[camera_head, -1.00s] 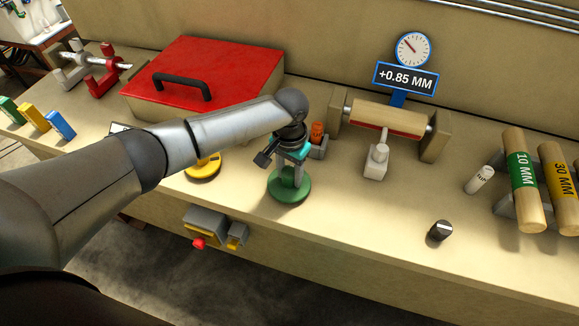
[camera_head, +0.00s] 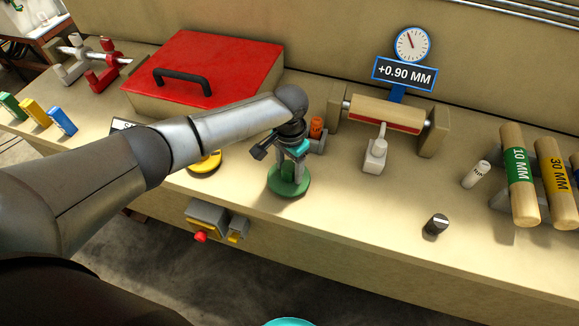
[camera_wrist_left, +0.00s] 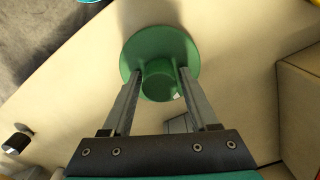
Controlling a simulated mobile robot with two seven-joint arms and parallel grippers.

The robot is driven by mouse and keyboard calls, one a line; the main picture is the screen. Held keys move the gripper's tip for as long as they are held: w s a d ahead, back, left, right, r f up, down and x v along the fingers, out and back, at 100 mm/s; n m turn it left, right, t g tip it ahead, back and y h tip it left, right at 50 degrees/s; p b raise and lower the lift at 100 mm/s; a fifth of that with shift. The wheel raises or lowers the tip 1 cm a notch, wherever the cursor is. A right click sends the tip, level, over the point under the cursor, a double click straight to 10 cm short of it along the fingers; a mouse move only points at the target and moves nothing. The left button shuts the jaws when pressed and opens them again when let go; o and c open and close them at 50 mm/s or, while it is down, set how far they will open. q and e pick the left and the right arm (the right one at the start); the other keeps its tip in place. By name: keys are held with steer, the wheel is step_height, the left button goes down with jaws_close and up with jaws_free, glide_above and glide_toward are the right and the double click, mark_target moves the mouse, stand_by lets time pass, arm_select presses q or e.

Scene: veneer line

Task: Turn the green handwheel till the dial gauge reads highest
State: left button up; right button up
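The green handwheel (camera_head: 289,183) lies flat on the bench front, with a raised hub (camera_wrist_left: 158,80) in the left wrist view. My left gripper (camera_head: 290,172) points down over it. In the wrist view its two fingers (camera_wrist_left: 160,78) stand on either side of the hub and appear closed against it. The dial gauge (camera_head: 412,44) stands at the back, its needle pointing up and slightly left. The display (camera_head: 404,75) under it reads +0.90 MM. My right gripper is not in view.
A yellow disc (camera_head: 205,162) lies left of the handwheel, partly behind my arm. An orange-topped part (camera_head: 317,127) stands close behind my gripper. The roller stand (camera_head: 434,133), a black knob (camera_head: 436,225) and labelled rollers (camera_head: 520,175) are to the right. A red-lidded box (camera_head: 215,65) is behind my arm.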

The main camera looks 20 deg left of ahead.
mark_target(289, 166)
arm_select(q)
steer(key=shift+o, duration=1.1)
steer(key=shift+r, duration=0.1)
step_height(289, 166, up, 15)
steer(key=p, duration=0.1)
steer(key=shift+p, duration=0.35)
